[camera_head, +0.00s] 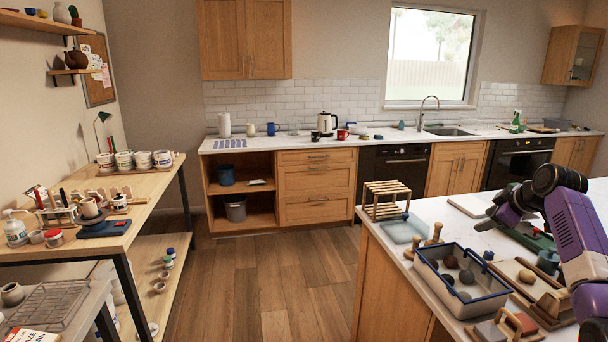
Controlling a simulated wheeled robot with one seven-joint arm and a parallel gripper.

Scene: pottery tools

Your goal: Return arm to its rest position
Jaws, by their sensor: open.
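My arm (575,232), purple and black, reaches in from the right edge, above the white counter (450,232) on the right. My gripper (496,222) shows as dark parts at the arm's left end, low over the counter. It is open, and I see nothing held in it. Its fingertips are small and hard to make out against the dark green thing (538,242) close by.
A grey tray (426,271) with dark lumps stands on the counter, below and left of my gripper. A wooden rack (386,200), wooden tools (409,250) and boards (525,280) lie around it. A pottery workbench (148,190) stands at left. The wooden floor between is clear.

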